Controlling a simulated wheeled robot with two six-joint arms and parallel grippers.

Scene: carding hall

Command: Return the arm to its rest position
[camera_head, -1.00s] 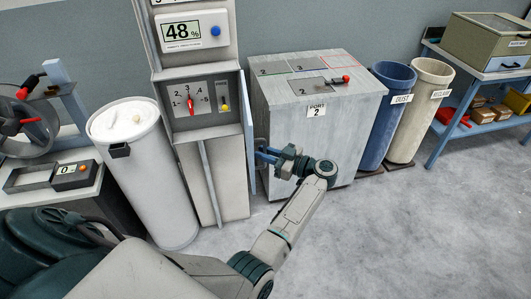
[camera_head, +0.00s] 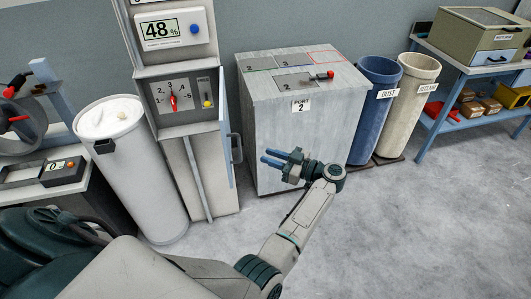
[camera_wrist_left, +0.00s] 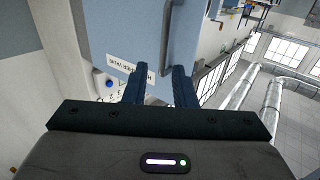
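My left gripper (camera_head: 272,158) has its blue fingers spread slightly apart with nothing between them. It is in front of the grey port box, to the right of the open blue door (camera_head: 227,140) and apart from its dark handle (camera_head: 236,148). In the left wrist view the two fingers (camera_wrist_left: 159,88) show a gap, with the blue door (camera_wrist_left: 125,30) and its handle (camera_wrist_left: 168,35) beyond them. My left arm reaches up from the bottom of the head view. My right gripper is not in view.
A control cabinet (camera_head: 205,170) and a white can (camera_head: 135,170) stand at left. The port box (camera_head: 285,110), a blue dust bin (camera_head: 372,110), a beige bin (camera_head: 408,110) and a blue workbench (camera_head: 455,60) stand behind. The floor at right is clear.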

